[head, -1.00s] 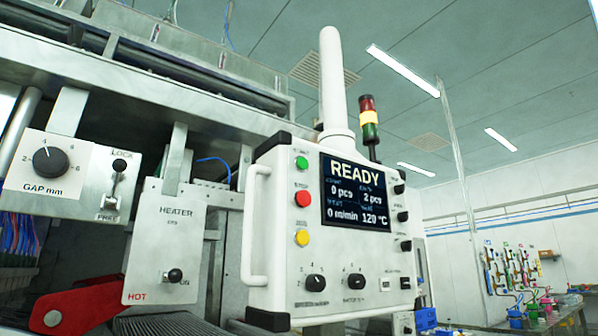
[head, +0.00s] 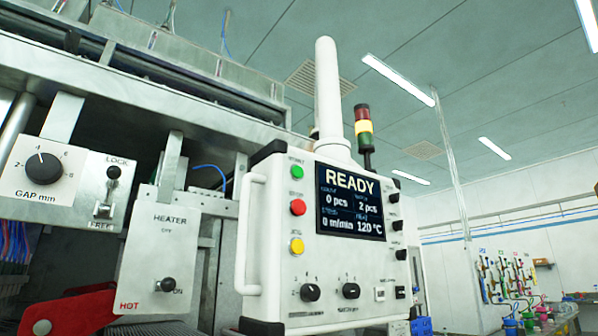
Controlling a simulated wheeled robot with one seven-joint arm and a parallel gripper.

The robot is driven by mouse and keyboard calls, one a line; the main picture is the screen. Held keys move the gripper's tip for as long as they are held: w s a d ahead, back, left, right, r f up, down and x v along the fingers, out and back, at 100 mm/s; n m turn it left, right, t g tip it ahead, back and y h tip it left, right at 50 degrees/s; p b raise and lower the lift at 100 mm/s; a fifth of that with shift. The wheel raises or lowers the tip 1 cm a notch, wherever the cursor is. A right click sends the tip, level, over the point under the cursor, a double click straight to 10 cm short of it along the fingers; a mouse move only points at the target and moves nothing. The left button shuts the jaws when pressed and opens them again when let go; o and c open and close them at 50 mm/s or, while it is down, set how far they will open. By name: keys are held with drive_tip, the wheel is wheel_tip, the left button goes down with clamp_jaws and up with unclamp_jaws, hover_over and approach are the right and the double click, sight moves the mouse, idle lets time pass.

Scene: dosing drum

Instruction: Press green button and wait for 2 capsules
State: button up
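The green button (head: 297,172) is at the top left of the white control panel's (head: 330,268) face, above a red button (head: 298,207) and a yellow button (head: 297,246). The panel's screen (head: 350,203) reads READY, 0 pcs, 2 pcs, 0 m/min and 120 °C. No capsules show in view. My gripper is not in view, and nothing touches the green button.
A white handle (head: 249,234) stands out along the panel's left side. Left of it are a heater plate (head: 158,259) with a lever and a gap dial (head: 43,168). A red part (head: 62,313) lies at lower left. A signal tower (head: 364,130) shows yellow lit.

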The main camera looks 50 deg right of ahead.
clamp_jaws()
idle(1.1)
